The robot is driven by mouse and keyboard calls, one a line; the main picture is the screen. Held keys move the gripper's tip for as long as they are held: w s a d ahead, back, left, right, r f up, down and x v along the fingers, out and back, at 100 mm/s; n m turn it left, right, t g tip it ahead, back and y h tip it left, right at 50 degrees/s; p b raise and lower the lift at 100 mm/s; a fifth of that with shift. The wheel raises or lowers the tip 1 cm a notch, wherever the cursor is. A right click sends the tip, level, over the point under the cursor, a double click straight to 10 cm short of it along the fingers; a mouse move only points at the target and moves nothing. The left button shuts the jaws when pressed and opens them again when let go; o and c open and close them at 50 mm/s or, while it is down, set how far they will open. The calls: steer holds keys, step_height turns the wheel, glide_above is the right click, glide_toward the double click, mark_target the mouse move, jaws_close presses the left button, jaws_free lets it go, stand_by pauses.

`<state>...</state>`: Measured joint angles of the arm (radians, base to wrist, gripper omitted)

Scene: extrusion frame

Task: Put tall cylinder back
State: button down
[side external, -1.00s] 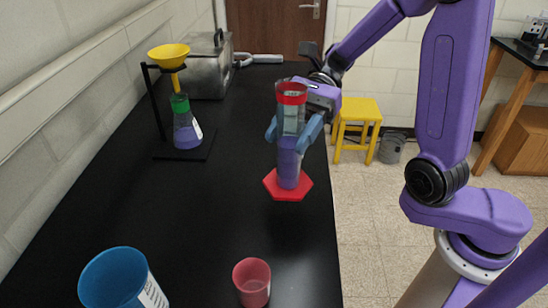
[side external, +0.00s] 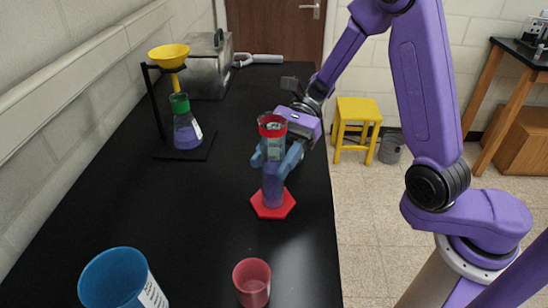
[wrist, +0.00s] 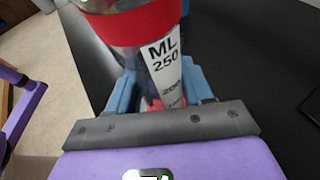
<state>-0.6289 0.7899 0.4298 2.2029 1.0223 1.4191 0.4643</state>
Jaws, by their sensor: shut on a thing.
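The tall cylinder (side external: 272,188) is clear with a red band near its top, purple liquid inside and a red hexagonal base (side external: 272,204). My gripper (side external: 276,158) is shut around its middle and holds it roughly upright. I cannot tell for certain whether the base touches the black bench or hangs just above it. In the wrist view the cylinder (wrist: 165,55) stands between my blue fingers (wrist: 160,92), with its white "ML 250" label facing the camera. Its lower part is mostly hidden there.
On the black bench (side external: 190,220), a red cup (side external: 252,284) and a blue cup (side external: 118,280) stand at the front. A black stand with a yellow funnel (side external: 169,56) and a green-topped flask (side external: 186,130) is at back left, before a metal box (side external: 207,72). The bench middle is clear.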

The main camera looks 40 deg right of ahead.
steer(key=shift+f, duration=0.15)
steer(key=shift+c, duration=2.3)
jaws_free()
steer(key=shift+d+r, duration=0.15)
steer(key=shift+r, duration=0.1)
steer(key=v, duration=1.1)
steer(key=shift+w+d, duration=0.15)
steer(key=shift+d, duration=0.2)
